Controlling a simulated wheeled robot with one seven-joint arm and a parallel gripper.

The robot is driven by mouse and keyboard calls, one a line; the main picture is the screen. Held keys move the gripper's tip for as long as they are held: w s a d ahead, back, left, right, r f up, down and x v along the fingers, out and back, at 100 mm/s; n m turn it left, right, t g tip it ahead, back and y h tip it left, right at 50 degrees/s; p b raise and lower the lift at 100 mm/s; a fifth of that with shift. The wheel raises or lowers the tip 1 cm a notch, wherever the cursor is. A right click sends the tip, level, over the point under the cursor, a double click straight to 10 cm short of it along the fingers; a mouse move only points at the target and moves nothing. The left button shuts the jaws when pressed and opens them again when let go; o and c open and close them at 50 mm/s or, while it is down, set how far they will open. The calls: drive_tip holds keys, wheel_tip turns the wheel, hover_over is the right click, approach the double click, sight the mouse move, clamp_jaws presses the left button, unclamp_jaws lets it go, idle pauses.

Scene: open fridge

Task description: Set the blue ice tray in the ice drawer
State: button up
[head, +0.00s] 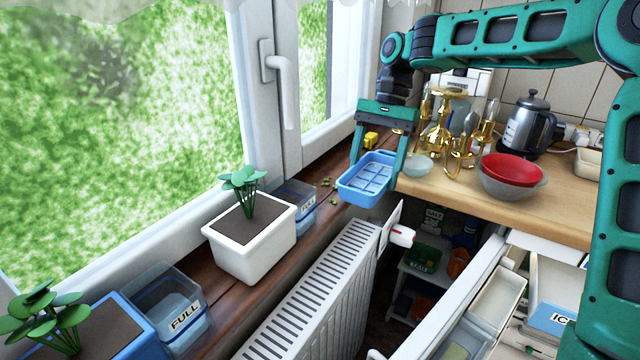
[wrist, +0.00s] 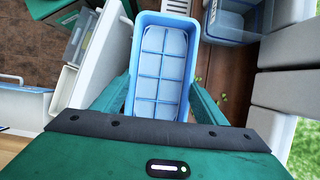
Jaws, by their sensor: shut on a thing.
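The blue ice tray (head: 367,180) is a rectangular tray with a grid of compartments. My gripper (head: 378,165) is shut on it and holds it in the air beside the windowsill's far end, above the radiator. In the wrist view the ice tray (wrist: 160,70) sits between the two green fingers. The ice drawer (head: 555,312), with a blue label reading "IC", stands open at the lower right of the head view. My arm hides part of its right side. The tray is well to the left of and above this drawer.
A white radiator (head: 312,295) lies below the tray. The windowsill holds a white planter (head: 250,245) and clear bins marked FULL (head: 175,310). The counter carries gold stands (head: 440,130), a red bowl (head: 512,169) and a kettle (head: 530,125). An open fridge door (head: 455,305) stands before the drawer.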

drive_tip(key=shift+w+a+f, duration=0.6)
drive_tip(key=shift+w+a, duration=0.5)
drive_tip(key=shift+a, duration=0.65)
drive_tip(key=shift+w+a+f, duration=0.65)
drive_tip(key=shift+w+a, duration=0.45)
drive_tip(key=shift+a, duration=0.6)
drive_tip(key=shift+w+a+f, duration=0.6)
drive_tip(key=shift+w+a, duration=0.5)
drive_tip(key=shift+a, duration=0.65)
drive_tip(key=f, duration=0.3)
drive_tip(key=shift+w+a+f, duration=0.15)
drive_tip(key=shift+a+f, duration=0.05)
drive_tip(key=shift+d, duration=0.1)
drive_tip(key=o, duration=1.2)
drive_tip(key=shift+o, duration=0.2)
